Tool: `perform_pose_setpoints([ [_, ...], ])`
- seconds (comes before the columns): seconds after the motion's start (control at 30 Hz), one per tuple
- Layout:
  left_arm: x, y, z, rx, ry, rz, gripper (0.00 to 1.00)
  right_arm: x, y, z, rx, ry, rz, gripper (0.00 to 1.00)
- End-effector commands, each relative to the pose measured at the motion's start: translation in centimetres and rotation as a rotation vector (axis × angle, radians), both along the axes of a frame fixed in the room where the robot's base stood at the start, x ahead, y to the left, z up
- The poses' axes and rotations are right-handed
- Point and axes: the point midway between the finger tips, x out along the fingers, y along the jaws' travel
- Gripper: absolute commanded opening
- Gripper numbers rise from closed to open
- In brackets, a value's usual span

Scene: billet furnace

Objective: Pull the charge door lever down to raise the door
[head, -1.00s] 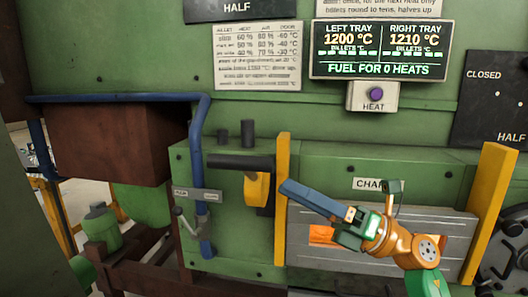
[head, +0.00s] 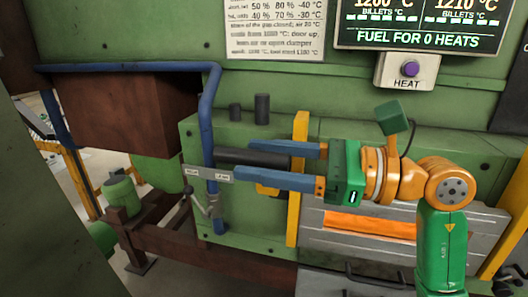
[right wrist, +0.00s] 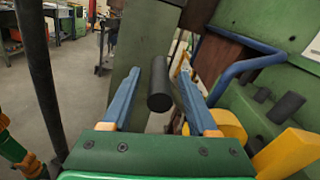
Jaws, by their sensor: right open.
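The charge door lever has a black cylindrical grip (head: 258,158) that sticks out sideways, with a yellow arm (head: 267,190) partly hidden behind my lower finger. My right gripper (head: 210,160) is open, with one blue finger above the grip and one below in the head view. In the right wrist view the black grip (right wrist: 160,86) stands between the two spread fingers, with gaps visible on both sides. The grey charge door (head: 335,242) is to the right, partly behind my arm, with an orange glowing slot (head: 370,225). My left gripper is not in view.
A blue pipe (head: 207,120) with a small labelled plate and valve handle (head: 205,205) stands just left of the fingertips. A yellow upright (head: 299,205) is right of the lever. The HEAT button (head: 410,69) is above.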

Motion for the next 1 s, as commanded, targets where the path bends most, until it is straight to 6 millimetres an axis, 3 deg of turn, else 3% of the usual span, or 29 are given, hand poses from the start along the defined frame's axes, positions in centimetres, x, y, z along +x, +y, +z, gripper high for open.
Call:
perform_pose_setpoints([
  [0.07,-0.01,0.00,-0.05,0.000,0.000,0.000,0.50,0.00,-0.02,-0.05,0.000,0.001,0.000,0.57],
  [0.27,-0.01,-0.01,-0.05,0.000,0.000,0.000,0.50,-0.01,-0.02,-0.05,0.000,0.001,0.001,0.03],
  [0.3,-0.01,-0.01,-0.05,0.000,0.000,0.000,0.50,-0.01,-0.02,-0.05,0.000,0.002,0.001,0.00],
  [1.0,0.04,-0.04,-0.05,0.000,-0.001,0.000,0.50,-0.04,0.00,-0.10,0.000,0.005,0.004,0.00],
])
